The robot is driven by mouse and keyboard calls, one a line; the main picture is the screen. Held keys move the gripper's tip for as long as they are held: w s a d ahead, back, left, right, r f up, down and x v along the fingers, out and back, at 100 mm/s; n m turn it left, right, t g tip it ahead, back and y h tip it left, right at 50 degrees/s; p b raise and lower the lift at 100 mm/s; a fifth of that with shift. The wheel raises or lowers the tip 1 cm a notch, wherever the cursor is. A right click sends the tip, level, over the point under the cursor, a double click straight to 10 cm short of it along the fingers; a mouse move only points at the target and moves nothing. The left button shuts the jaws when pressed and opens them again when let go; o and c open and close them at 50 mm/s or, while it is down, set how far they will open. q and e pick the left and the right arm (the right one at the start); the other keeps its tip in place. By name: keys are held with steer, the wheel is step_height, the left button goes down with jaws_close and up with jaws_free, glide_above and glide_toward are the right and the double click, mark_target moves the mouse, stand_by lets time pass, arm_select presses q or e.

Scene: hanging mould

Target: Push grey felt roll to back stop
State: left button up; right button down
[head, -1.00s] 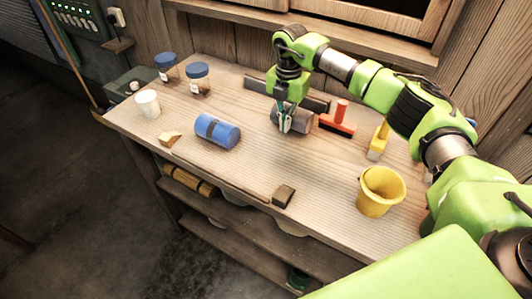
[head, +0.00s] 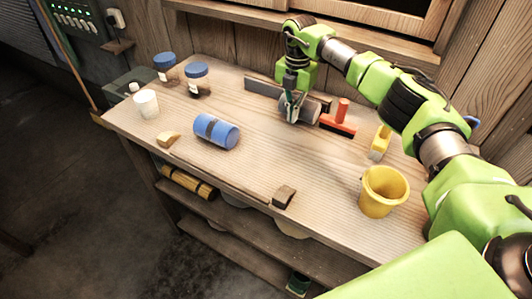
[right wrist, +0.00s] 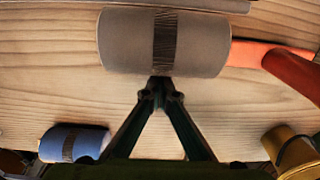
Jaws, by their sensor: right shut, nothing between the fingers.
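The grey felt roll (head: 312,112), with a dark band around its middle, lies on its side near the back of the bench. The back stop (head: 262,88) is a long dark grey bar behind it. In the right wrist view the roll (right wrist: 206,45) lies close against the edge of the stop (right wrist: 215,4); I cannot tell whether they touch. My right gripper (head: 291,116) is shut and empty, on the front side of the roll. Its fingertips (right wrist: 162,88) are at the roll's dark band. My left gripper is out of view.
A red block tool (head: 338,125) stands just right of the roll. A blue roll (head: 228,134) lies to the left front. A yellow bucket (head: 383,192), a yellow-handled brush (head: 380,142) and a small brown block (head: 284,196) are also on the bench. The middle is clear.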

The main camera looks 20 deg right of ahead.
stand_by(0.4)
steer(key=shift+s+a+r+p, duration=0.25)
steer(key=shift+s+a+p, duration=0.2)
steer(key=shift+a+p, duration=0.2)
steer(key=shift+s+a+r+p, duration=0.25)
steer(key=shift+s+a+p, duration=0.6)
steer(key=shift+a+p, duration=0.15)
step_height(320, 180, up, 7)
steer(key=s+a+p, duration=0.2)
steer(key=p, duration=0.4)
steer(key=shift+a, duration=0.2)
steer(key=shift+f, duration=0.1)
